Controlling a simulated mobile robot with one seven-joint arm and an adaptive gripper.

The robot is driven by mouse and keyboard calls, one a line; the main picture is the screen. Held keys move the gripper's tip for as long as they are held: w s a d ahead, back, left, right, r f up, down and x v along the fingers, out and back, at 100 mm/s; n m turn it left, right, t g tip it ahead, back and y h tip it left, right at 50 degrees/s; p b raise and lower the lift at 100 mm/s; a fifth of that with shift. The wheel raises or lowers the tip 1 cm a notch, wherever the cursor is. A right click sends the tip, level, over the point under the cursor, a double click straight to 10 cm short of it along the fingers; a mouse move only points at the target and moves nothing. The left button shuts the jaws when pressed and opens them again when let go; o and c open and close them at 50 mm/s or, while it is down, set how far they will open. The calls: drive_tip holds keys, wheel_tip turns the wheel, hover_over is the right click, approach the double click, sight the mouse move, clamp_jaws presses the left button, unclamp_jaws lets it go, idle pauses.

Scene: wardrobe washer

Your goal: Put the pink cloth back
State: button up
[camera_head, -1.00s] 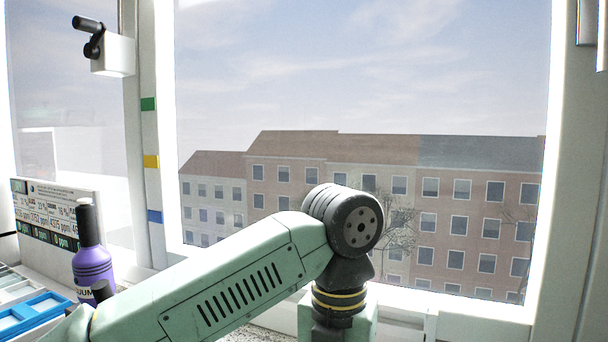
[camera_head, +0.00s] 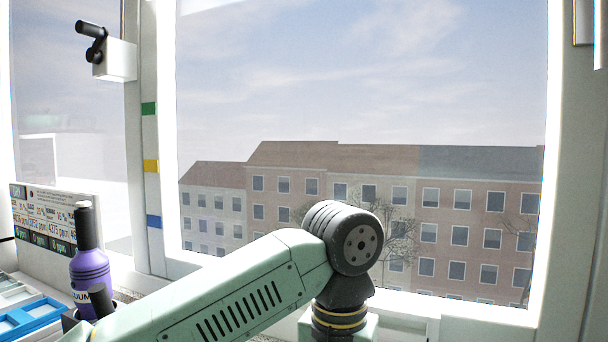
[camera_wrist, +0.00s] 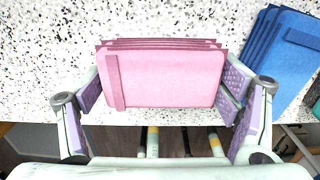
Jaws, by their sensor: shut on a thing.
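The pink cloth (camera_wrist: 165,80) is a folded stack of several layers with a darker pink strip near its left side. It shows in the wrist view, upper middle, over a white speckled surface. My gripper (camera_wrist: 162,92) has one purple-padded finger on each side of the cloth and is shut on it. Whether the cloth touches the surface below is unclear. In the head view the cloth and my gripper are out of sight; only my green arm shows.
Folded blue cloths (camera_wrist: 280,55) lie right of the pink cloth on the speckled surface (camera_wrist: 45,45). The surface's front edge runs below the cloth. In the head view, a purple bottle (camera_head: 90,268) and blue tray (camera_head: 32,318) stand at lower left, before a large window.

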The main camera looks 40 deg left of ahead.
drive_tip(key=o, duration=1.1)
drive_tip(key=shift+r, duration=0.1)
drive_tip(key=shift+r+p, duration=3.7)
drive_tip(key=shift+r, duration=1.2)
drive_tip(key=shift+r, duration=0.1)
wheel_tip(320, 180, up, 12)
drive_tip(key=p, duration=0.9)
